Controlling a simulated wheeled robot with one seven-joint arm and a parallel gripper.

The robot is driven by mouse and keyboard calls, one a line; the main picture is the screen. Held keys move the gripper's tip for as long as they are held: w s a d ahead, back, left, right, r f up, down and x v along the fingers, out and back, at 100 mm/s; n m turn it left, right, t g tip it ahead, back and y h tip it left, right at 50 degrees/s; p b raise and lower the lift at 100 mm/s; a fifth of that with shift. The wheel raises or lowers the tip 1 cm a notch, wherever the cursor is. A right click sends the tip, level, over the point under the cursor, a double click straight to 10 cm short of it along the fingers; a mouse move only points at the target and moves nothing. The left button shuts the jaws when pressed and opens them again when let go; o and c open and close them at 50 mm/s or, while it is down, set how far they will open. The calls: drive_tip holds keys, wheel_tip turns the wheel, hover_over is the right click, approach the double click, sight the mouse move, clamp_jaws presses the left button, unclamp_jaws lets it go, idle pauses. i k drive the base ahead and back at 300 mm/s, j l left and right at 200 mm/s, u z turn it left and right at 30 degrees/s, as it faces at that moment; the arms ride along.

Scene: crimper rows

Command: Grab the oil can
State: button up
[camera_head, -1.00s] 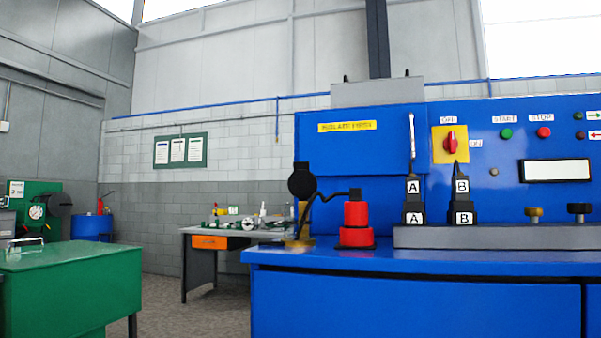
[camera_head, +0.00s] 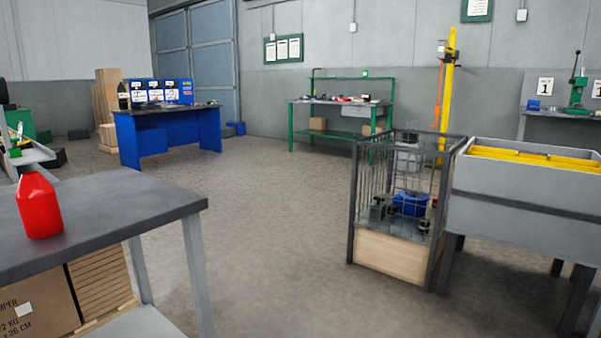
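No thing that I can clearly tell as the oil can shows now. A red container (camera_head: 40,208) with sloping shoulders stands upright on a dark-topped table (camera_head: 110,220) at the left. I cannot tell whether it is an oil can. My gripper is not in view.
Boxes (camera_head: 100,285) sit under that table. A wire-sided cage (camera_head: 395,245) and a grey bin of yellow items (camera_head: 525,190) stand at the right. A blue bench (camera_head: 170,135) and a green bench (camera_head: 340,115) are farther back. The floor (camera_head: 270,200) between is open.

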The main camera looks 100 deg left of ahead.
sight(36, 198)
drive_tip(key=u, duration=4.65)
drive_tip(key=i+l+z, duration=0.35)
drive_tip(key=i+l, duration=0.55)
drive_tip(key=l, duration=0.1)
